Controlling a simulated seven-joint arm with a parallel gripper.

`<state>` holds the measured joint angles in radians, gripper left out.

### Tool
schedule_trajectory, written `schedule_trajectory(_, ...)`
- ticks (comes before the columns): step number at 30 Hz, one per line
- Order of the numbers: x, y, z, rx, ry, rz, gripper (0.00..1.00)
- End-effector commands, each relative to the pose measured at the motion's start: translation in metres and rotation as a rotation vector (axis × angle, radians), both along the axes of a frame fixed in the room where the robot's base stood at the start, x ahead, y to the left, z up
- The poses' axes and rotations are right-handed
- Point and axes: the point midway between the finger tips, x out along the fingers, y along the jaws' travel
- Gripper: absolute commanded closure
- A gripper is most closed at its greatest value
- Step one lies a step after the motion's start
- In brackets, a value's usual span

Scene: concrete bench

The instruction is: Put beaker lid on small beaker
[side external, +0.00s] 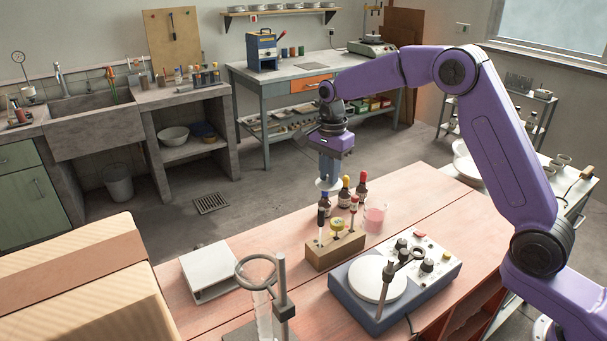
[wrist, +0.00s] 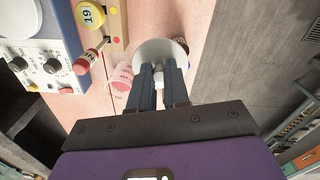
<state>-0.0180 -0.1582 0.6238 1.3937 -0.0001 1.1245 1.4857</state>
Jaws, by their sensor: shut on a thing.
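The beaker lid is a round white disc (wrist: 152,48) in the wrist view, seen at the fingertips of my gripper (wrist: 164,72). It also shows as a small pale disc (side external: 327,184) below my gripper (side external: 329,174) in the side view. My gripper is shut on it and holds it above the bench. The small beaker (side external: 375,218) is clear with pink contents and stands to the right of the lid and lower.
Several dark dropper bottles (side external: 361,190) stand close beside the beaker. A wooden block (side external: 334,251) holding droppers and a yellow-topped item is in front. A hotplate stirrer (side external: 394,280), a white box (side external: 210,271) and a ring stand (side external: 282,290) are nearer. Bench behind the beaker is clear.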

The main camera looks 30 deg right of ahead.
Motion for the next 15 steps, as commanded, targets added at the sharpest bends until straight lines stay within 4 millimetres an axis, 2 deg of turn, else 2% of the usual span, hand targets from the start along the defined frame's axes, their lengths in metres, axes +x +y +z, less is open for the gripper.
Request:
schedule_trajectory(1,-0.009,-0.016,0.001,0.0,0.001,-0.005,1.0)
schedule_trajectory(6,-0.037,-0.056,-0.002,0.0,-0.001,-0.003,1.0)
schedule_trajectory(10,-0.056,-0.078,-0.005,0.0,0.0,-0.002,1.0)
schedule_trajectory(15,-0.071,-0.093,-0.007,0.0,-0.001,0.0,1.0)
